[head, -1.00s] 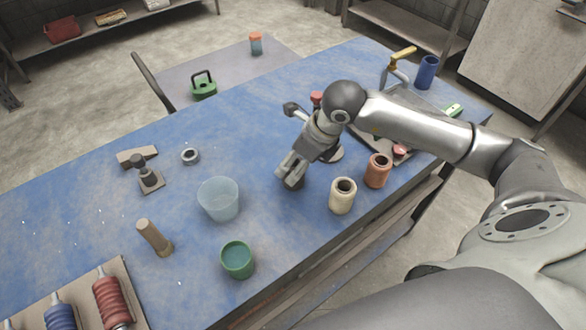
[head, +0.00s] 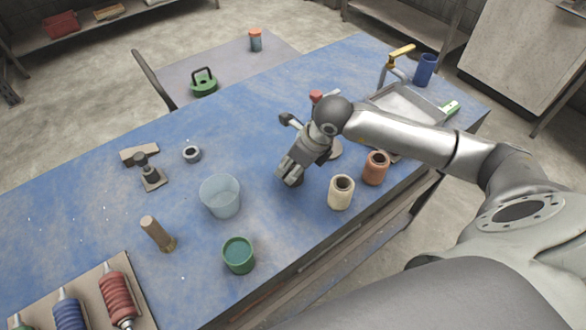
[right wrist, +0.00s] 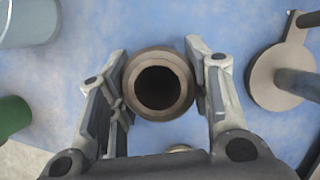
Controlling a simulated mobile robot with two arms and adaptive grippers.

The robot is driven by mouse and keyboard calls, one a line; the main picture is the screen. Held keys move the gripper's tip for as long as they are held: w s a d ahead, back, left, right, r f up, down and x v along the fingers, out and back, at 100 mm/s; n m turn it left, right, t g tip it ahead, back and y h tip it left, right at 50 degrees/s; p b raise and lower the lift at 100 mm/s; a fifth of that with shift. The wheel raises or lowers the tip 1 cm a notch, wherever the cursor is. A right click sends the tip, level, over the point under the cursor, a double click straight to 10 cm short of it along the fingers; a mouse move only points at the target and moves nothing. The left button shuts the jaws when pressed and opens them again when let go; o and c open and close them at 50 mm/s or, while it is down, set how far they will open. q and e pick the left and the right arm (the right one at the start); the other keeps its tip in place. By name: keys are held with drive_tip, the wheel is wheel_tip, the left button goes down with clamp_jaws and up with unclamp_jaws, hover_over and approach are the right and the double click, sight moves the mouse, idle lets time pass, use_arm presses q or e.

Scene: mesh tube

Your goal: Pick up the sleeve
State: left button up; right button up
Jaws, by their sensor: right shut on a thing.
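The sleeve is a brown-grey hollow cylinder (right wrist: 158,56), seen end-on with a dark bore in the right wrist view. My right gripper (right wrist: 158,75) is shut on it, with one finger on each side of its wall. In the head view my right gripper (head: 287,174) is low over the blue table, pointing down. The sleeve is mostly hidden behind the fingers there. I cannot tell whether its lower end touches the table. My left gripper is not in view.
A clear cup (head: 220,198) and a green cup (head: 238,257) stand left of my right gripper. A cream spool (head: 341,193) and an orange spool (head: 375,169) stand to its right. A metal tray (head: 405,102) lies farther right.

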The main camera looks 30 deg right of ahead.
drive_tip(key=shift+r, duration=0.1)
drive_tip(key=shift+r+b, duration=0.3)
drive_tip(key=shift+b, duration=0.1)
wheel_tip(320, 180, up, 2)
drive_tip(key=shift+w+r+b, duration=0.1)
drive_tip(key=shift+b, duration=0.8)
drive_tip(key=s+a+r+b, duration=0.1)
drive_tip(key=s+r+b, duration=0.9)
drive_tip(key=s+b, duration=0.3)
drive_tip(key=shift+s, duration=0.55)
